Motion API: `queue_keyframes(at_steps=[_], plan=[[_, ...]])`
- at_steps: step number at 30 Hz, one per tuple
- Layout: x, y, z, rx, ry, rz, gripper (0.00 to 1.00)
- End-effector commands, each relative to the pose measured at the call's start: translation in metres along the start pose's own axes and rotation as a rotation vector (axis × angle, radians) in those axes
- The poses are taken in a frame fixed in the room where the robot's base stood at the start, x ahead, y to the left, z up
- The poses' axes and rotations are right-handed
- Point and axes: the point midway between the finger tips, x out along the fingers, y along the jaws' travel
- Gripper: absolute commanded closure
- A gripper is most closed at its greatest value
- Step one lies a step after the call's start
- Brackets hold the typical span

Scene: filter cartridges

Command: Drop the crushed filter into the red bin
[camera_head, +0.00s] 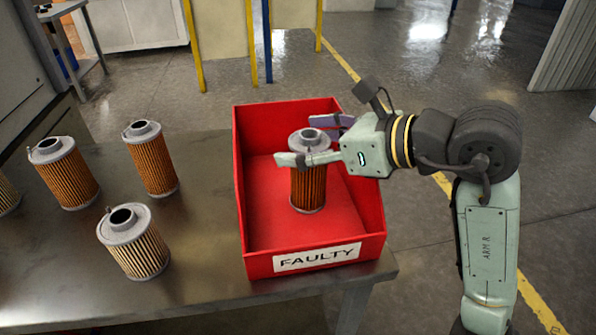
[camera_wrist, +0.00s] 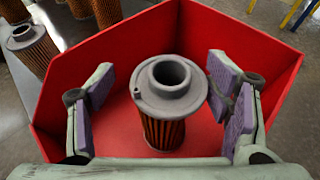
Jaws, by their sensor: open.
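The red bin (camera_head: 268,222) labelled FAULTY stands at the table's right end. A filter (camera_head: 307,188) with an orange pleated body and grey cap stands upright inside it. The same filter (camera_wrist: 170,88) is central in the wrist view, where the red bin (camera_wrist: 88,45) surrounds it. My gripper (camera_head: 300,150) is open over the bin. Its fingers lie on either side of the filter's cap, with visible gaps in the wrist view. Part of the filter is hidden by a finger in the head view. I cannot make out crush damage on it.
Several filters stand on the metal table (camera_head: 200,235) left of the bin, including a shorter one (camera_head: 135,245) in front and a taller one (camera_head: 152,160) behind. The table's right edge is close beside the bin. Clear floor lies beyond.

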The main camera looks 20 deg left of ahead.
Motion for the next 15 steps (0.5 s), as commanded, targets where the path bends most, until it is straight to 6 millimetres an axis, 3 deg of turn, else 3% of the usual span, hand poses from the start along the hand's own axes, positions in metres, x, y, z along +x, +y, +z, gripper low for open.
queue_keyframes(at_steps=[9,15], plan=[[-0.002,0.0,0.0,0.0,0.001,0.0,0.27],[-0.028,-0.001,0.0,0.001,-0.001,-0.005,0.27]])
